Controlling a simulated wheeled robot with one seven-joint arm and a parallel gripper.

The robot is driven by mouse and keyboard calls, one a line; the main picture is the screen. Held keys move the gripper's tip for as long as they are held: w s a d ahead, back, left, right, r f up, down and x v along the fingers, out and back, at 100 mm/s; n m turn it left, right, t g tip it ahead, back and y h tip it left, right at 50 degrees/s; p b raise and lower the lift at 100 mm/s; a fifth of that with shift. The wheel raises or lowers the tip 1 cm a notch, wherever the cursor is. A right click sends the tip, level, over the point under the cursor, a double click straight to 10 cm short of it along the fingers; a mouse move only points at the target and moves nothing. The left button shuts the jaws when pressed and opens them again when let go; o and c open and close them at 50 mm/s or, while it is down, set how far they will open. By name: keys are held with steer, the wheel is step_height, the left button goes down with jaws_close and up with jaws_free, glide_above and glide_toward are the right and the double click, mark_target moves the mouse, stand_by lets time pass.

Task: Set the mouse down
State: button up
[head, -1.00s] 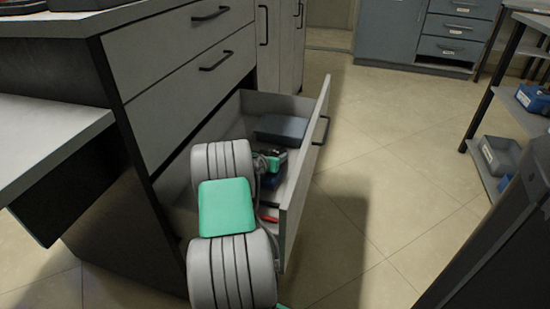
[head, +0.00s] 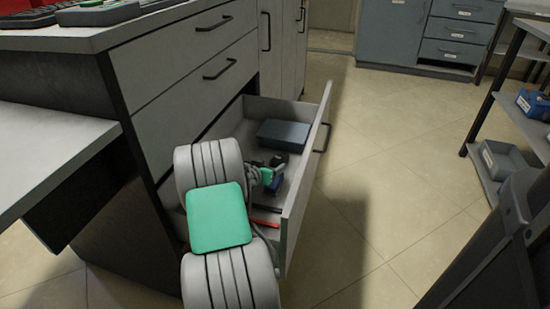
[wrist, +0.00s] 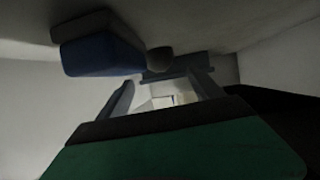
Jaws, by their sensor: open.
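My gripper (head: 272,176) is down inside the open drawer (head: 292,212). Its jaws are open, and the two fingers (wrist: 165,80) show apart in the wrist view, with nothing clearly held between them. A small dark object (head: 281,160), possibly the mouse, is right by the fingers in the head view. In the wrist view a dark rounded object (wrist: 160,60) is close to the fingertips; I cannot tell for sure that it is the mouse. A blue block with a dark part (wrist: 100,54) is beside it. My arm hides part of the drawer.
A blue-grey box (head: 284,134) stands at the drawer's far end. A red strip (head: 266,223) lies near its front panel. The cabinet (head: 190,100) rises on the left. A shelf rack (head: 500,165) stands right; the floor between is clear.

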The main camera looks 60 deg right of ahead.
steer(key=shift+p+v, duration=0.45)
steer(key=shift+v, duration=1.95)
